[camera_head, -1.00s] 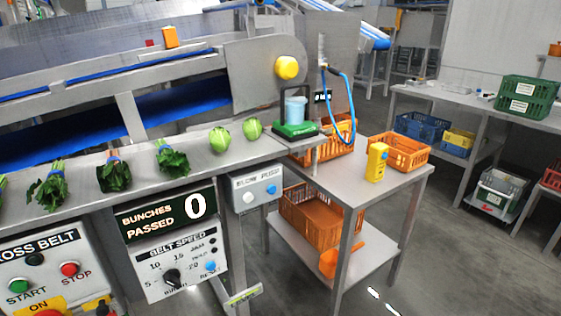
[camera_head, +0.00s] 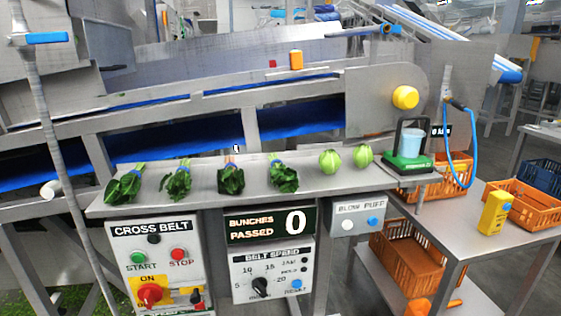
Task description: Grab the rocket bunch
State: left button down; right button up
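Several leafy green bunches lie in a row on the steel shelf (camera_head: 205,202) in front of the conveyor. The leftmost bunch (camera_head: 123,188) has a blue band and broad leaves. The second bunch (camera_head: 177,183) looks looser and more ragged, also with a blue band. The third bunch (camera_head: 231,180) is darker, with reddish stems. The fourth bunch (camera_head: 284,178) is dark green with a blue band. I cannot tell for certain which is the rocket. Neither of my grippers is in view.
Two pale green round vegetables (camera_head: 330,161) and a green scale (camera_head: 409,163) with a pale blue cup stand right of the bunches. The control panel (camera_head: 158,258) is below the shelf. A metal post with a blue handle (camera_head: 47,38) rises at the left. Orange crates (camera_head: 536,203) are at the right.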

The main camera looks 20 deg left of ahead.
aim_at(182, 183)
jog(key=u, duration=1.35)
